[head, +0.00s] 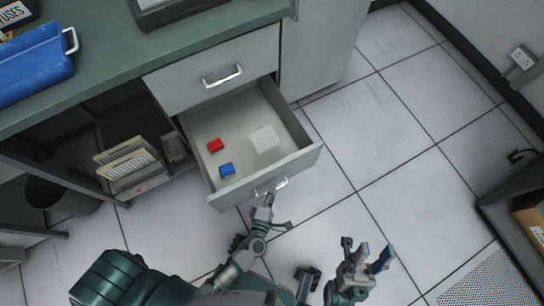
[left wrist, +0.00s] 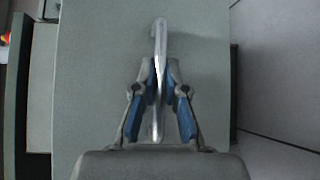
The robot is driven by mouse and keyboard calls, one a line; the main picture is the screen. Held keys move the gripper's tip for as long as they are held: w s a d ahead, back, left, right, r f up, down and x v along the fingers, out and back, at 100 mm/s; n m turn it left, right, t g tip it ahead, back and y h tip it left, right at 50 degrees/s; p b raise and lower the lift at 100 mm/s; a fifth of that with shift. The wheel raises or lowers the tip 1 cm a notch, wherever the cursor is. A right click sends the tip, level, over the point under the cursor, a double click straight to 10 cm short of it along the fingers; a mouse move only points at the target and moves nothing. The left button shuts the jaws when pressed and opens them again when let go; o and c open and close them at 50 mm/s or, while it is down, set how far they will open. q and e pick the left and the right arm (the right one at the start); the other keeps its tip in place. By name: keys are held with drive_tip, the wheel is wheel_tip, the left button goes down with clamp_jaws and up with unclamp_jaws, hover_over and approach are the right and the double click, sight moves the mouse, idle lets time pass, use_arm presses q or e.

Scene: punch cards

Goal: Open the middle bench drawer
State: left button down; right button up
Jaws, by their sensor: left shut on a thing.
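The middle bench drawer (head: 240,115) is pulled out below a shut upper drawer (head: 212,70). Inside it lie a red block (head: 215,145), a blue block (head: 227,169) and a flat pale square (head: 265,138). My left gripper (head: 268,195) is at the drawer's front handle (head: 281,184). In the left wrist view my left gripper (left wrist: 160,82) is shut on the metal handle (left wrist: 159,45), with blue pads on both sides of it. My right gripper (head: 368,256) is apart from the drawer over the floor, its fingers spread and nothing seen between them.
The green bench top (head: 190,38) carries a blue bin (head: 35,62). A shelf with card stacks (head: 127,160) and a dark waste bin (head: 62,195) are left of the drawer. A dark table edge (head: 510,200) stands at far right.

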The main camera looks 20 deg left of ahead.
use_arm(q)
drive_tip(key=shift+s+a+f, duration=0.1)
drive_tip(key=shift+s+f, duration=0.05)
drive_tip(key=shift+f, duration=0.15)
drive_tip(key=c, duration=1.2)
unclamp_jaws()
drive_tip(key=shift+r, duration=0.1)
drive_tip(key=s+d+r, duration=0.1)
drive_tip(key=s, duration=1)
drive_tip(key=shift+s+r, duration=0.3)
drive_tip(key=shift+w+d+r, duration=0.1)
